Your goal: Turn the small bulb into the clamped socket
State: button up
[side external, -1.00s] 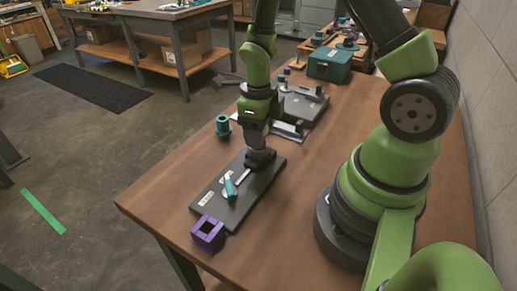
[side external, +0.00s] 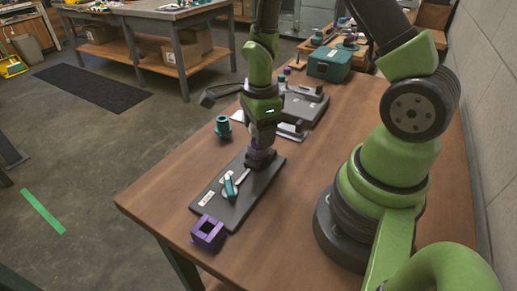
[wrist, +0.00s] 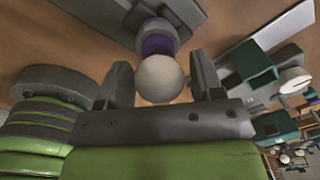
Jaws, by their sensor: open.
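The small bulb (wrist: 160,78) is a white globe with a purple collar (wrist: 158,42) behind it in the wrist view. My gripper (side external: 262,150) stands pointing down over the far end of a dark base plate (side external: 225,208). Its two fingers are spread on either side of the bulb, with visible gaps. The clamped socket is at that end of the plate, largely hidden by my gripper and the bulb; how deep the bulb sits cannot be told. A lever with a teal handle (side external: 230,186) lies on the plate nearer the front.
A purple square block with an opening (side external: 208,232) sits at the table's front edge. A teal spool-like part (side external: 222,127) stands left of my gripper. A grey fixture (side external: 304,101) and a teal box (side external: 329,64) are behind. The wood between plate and arm base is clear.

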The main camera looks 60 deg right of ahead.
jog(key=n, duration=1.2)
jog(key=shift+w, duration=0.1)
jog(key=c, duration=0.7)
jog(key=shift+o, duration=0.2)
jog(key=m, duration=0.5)
jog(key=shift+m, duration=1)
jog(key=m, duration=0.5)
jog(key=o, duration=0.9)
